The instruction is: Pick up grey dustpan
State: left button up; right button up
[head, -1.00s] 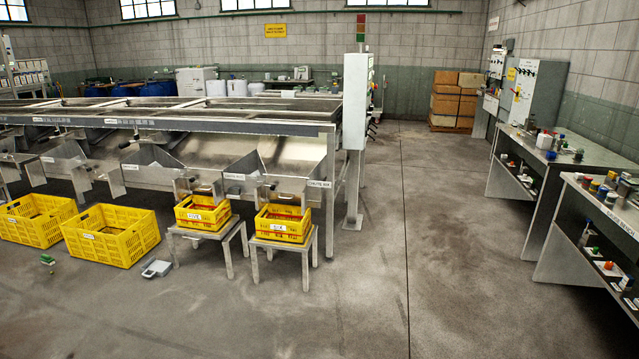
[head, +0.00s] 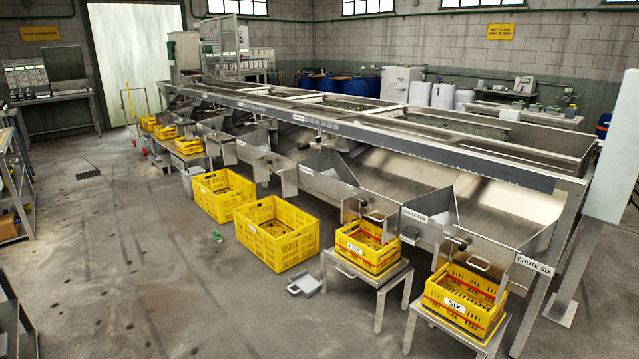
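A small flat grey object that looks like the grey dustpan (head: 305,285) lies on the concrete floor in the head view. It is in front of a large yellow crate (head: 277,231) and left of the metal stand under the crate labelled FIVE. It is apart from both, and its fine shape is too small to tell. Neither of my grippers is in view.
A small green object (head: 217,235) lies on the floor beside the large crates. Stands carrying yellow crates FIVE (head: 364,245) and SIX (head: 462,300) are to the right, under the steel sizer's chutes (head: 430,213). The floor left of the dustpan is open.

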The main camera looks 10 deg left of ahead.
aim_at(304, 284)
jog(key=i+j+u, duration=0.2)
jog(key=i+u, duration=0.15)
jog(key=i, duration=0.6)
jog(key=i+l+u, duration=0.1)
jog(key=i+u, duration=0.3)
jog(key=i, duration=0.6)
